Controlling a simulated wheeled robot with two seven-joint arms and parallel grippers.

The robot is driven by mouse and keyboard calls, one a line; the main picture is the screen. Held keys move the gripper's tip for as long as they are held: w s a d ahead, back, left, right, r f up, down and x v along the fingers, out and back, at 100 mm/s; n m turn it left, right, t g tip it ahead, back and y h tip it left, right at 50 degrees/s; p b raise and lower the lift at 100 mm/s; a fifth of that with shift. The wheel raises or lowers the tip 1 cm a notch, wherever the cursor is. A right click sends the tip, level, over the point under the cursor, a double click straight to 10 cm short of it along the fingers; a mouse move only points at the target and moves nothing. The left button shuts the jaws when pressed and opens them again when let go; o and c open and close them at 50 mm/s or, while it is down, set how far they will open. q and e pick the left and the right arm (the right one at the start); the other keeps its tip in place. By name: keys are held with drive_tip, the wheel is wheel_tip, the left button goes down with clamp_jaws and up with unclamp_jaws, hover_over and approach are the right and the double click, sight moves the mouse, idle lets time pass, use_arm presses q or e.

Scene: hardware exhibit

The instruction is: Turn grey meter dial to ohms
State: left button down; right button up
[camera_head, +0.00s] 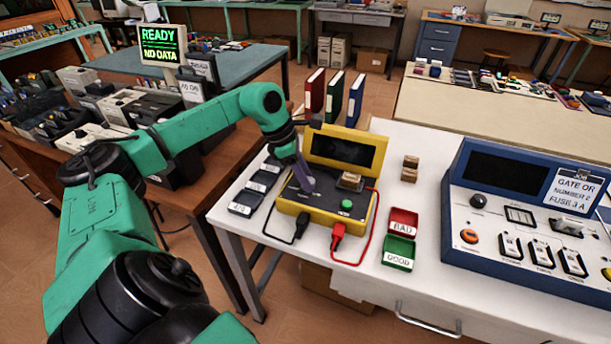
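A yellow meter (297,207) with a blank dark screen (342,149) stands on the white table. Its dark front panel has a green button (347,205) and a small tan block (350,181) at its right. My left gripper (303,181) points down over the left part of this panel, touching it or just above it. The grey dial cannot be made out; my gripper covers that part of the panel. I cannot tell whether the fingers are open or shut. My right gripper is not in view.
Black and red plugs (337,232) with leads are at the meter's front. Dark labelled trays (248,198) lie left. Red BAD (403,222) and green GOOD (397,252) trays lie right, with small blocks (410,168) behind. A blue console (530,210) stands further right.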

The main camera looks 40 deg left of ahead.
use_arm(q)
drive_tip(key=shift+r+m+p, duration=0.15)
drive_tip(key=shift+m+p, duration=0.5)
drive_tip(key=shift+m, duration=0.05)
drive_tip(key=shift+w+m+g+h+p, duration=0.15)
drive_tip(key=shift+m+g+h+p, duration=0.3)
drive_tip(key=shift+m+p, duration=0.4)
drive_tip(key=m+g, duration=0.1)
drive_tip(key=m, duration=0.1)
drive_tip(key=shift+m, duration=0.35)
drive_tip(key=shift+w+m+g+p, duration=0.1)
drive_tip(key=shift+m+g+p, duration=0.45)
drive_tip(key=shift+m, duration=0.95)
drive_tip(key=shift+a, duration=0.1)
drive_tip(key=shift+c, duration=2.1)
unclamp_jaws()
